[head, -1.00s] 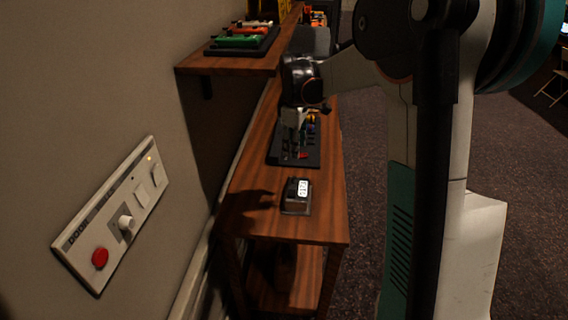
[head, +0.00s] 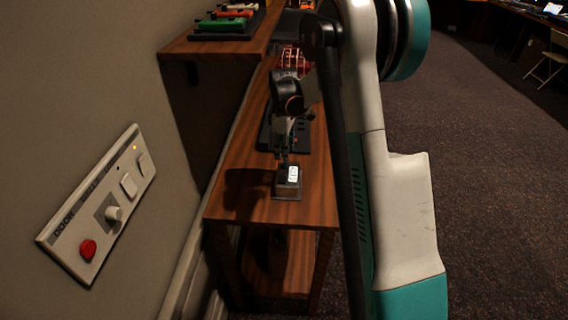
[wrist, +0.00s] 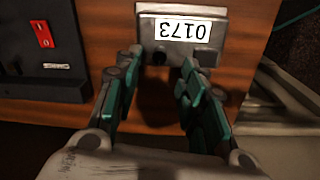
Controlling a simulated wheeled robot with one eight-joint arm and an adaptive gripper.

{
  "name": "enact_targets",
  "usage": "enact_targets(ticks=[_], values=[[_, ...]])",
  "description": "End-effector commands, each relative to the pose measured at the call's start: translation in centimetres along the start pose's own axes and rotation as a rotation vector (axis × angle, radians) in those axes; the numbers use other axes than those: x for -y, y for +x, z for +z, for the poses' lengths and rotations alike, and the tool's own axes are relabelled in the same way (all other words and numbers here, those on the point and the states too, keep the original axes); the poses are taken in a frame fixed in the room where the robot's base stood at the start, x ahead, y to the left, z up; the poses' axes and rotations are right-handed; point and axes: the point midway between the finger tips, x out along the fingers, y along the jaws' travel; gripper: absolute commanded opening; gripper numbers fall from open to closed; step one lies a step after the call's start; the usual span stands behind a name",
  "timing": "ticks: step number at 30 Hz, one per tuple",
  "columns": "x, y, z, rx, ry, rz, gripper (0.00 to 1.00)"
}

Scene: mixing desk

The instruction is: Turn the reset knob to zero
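The counter box (head: 287,184) is a small grey metal box with a white number window, near the front end of the wooden shelf. In the wrist view the box (wrist: 145,24) shows the digits 0173 upside down. A small dark knob (wrist: 159,57) sits on its near side, partly in shadow. My gripper (wrist: 160,64) is open, with its fingertips at either side of the knob; I cannot tell whether they touch it. In the head view my gripper (head: 284,157) is just behind the box, and the knob is hidden.
A black panel (head: 266,138) with switches lies behind the box; its red switch (wrist: 41,34) shows in the wrist view. A wall plate (head: 97,207) with a red button and white knob is at left. An upper shelf (head: 215,47) overhangs the far part.

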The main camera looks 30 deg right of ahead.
Motion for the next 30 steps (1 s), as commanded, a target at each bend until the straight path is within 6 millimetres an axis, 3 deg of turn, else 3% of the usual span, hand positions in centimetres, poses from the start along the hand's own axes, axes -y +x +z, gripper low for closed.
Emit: enact_targets(ticks=[3, 9, 22, 23, 27, 30], values=[[0.0, 2.5, 0.0, 0.0, 0.0, 0.0, 0.38], [0.0, 4.9, 0.0, 0.0, 0.0, 0.0, 0.38], [0.0, 5.8, 0.0, 0.0, 0.0, 0.0, 0.38], [0.0, 5.8, 0.0, 0.0, 0.0, 0.0, 0.35], [0.0, 5.8, 0.0, 0.0, 0.0, 0.0, 0.04], [0.0, 5.8, 0.0, 0.0, 0.0, 0.0, 0.0]])
